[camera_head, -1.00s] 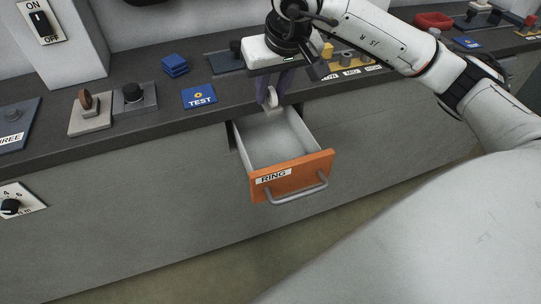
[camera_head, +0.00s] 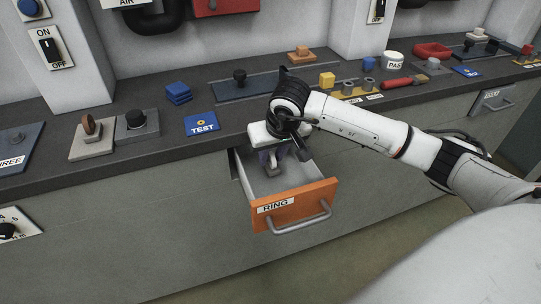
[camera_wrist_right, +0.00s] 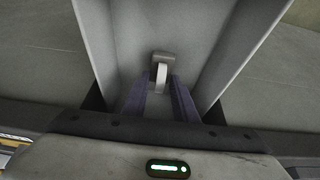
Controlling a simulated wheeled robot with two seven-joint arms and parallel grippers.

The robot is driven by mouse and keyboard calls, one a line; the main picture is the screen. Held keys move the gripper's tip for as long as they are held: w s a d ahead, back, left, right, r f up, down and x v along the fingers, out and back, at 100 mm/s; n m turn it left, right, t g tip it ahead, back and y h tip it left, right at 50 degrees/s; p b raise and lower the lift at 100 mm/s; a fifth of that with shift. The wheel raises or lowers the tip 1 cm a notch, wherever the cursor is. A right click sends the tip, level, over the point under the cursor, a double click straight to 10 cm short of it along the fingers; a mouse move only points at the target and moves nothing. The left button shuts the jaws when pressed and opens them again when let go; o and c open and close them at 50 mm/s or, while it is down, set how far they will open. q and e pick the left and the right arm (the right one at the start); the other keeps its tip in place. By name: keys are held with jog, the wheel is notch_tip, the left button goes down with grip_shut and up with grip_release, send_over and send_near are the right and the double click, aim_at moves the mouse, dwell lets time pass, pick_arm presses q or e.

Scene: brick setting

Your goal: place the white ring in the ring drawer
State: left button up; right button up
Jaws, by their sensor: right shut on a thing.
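The white ring (camera_wrist_right: 161,77) is between the fingertips of my right gripper (camera_wrist_right: 161,88), seen nearly edge-on in the right wrist view. A small grey-brown block-like part shows at its far end; I cannot tell what it is. In the head view my right gripper (camera_head: 275,156) points down inside the open ring drawer, and the ring is only a small pale shape at its tips. The drawer (camera_head: 292,205) has an orange front labelled RING, a grey handle and pale inner walls. I cannot tell whether the ring touches the drawer floor. My left gripper is out of view.
The dark counter (camera_head: 225,108) runs behind and above the drawer. On it are a blue TEST plate (camera_head: 201,124), blue blocks (camera_head: 178,93), a black knob (camera_head: 135,119) and a red-handled tool (camera_head: 398,83). The floor in front of the drawer is clear.

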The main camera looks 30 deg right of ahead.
jog(key=shift+w+f, duration=0.25)
jog(key=shift+w, duration=0.2)
jog(key=shift+d+f, duration=0.1)
jog(key=shift+f, duration=0.25)
jog(key=shift+f, duration=0.15)
jog(key=o, duration=1.1)
jog(key=shift+c, duration=0.2)
jog(key=shift+s+r, duration=0.1)
jog(key=shift+r, duration=0.3)
jog(key=v, duration=1.1)
jog(key=shift+r+p, duration=0.25)
jog(key=shift+p, duration=0.15)
